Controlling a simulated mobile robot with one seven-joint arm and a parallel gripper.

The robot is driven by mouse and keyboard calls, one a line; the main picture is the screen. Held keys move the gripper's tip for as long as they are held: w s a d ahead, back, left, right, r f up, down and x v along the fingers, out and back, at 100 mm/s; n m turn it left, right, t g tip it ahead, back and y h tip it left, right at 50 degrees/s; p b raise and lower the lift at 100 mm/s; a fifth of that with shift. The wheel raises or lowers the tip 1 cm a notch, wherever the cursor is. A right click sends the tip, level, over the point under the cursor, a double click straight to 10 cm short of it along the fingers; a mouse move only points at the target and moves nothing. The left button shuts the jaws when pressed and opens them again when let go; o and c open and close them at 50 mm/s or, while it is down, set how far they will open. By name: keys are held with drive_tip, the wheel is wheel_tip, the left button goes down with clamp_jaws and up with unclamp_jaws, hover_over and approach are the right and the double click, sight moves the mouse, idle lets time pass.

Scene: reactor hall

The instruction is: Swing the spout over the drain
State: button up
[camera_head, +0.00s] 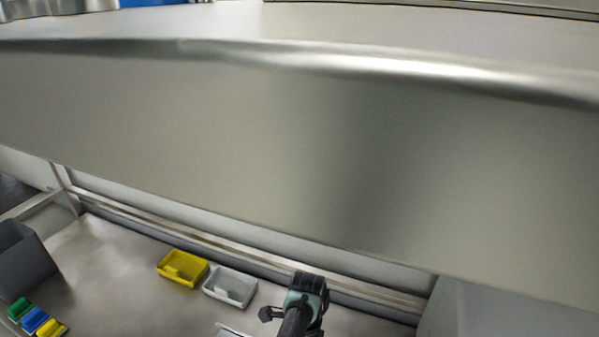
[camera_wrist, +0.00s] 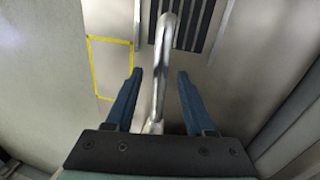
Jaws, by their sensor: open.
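The spout (camera_wrist: 161,60) is a shiny bent metal tube in the wrist view. It runs from near the gripper's palm up to the top middle, where its far end lies in front of a dark slatted grate (camera_wrist: 204,22), which looks like the drain. My gripper (camera_wrist: 160,74) is open, with one blue finger on each side of the spout. Gaps show between both fingers and the tube in this view; the depth between them is hard to judge. In the head view my gripper (camera_head: 308,285) shows at the bottom, and I cannot make out the spout or drain there.
A yellow outlined rectangle (camera_wrist: 92,68) marks the surface left of the spout. In the head view, a wide metal panel (camera_head: 300,150) blocks much of the scene. A yellow tray (camera_head: 183,267), a white tray (camera_head: 230,287) and a grey bin (camera_head: 25,262) stand on the bench.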

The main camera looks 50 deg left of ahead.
wheel_tip(320, 180, up, 13)
drive_tip(key=w+a+p, duration=0.1)
drive_tip(key=w+p, duration=0.1)
drive_tip(key=p, duration=0.5)
drive_tip(key=shift+a+f, duration=0.15)
drive_tip(key=shift+f, duration=0.05)
drive_tip(key=shift+w, duration=0.1)
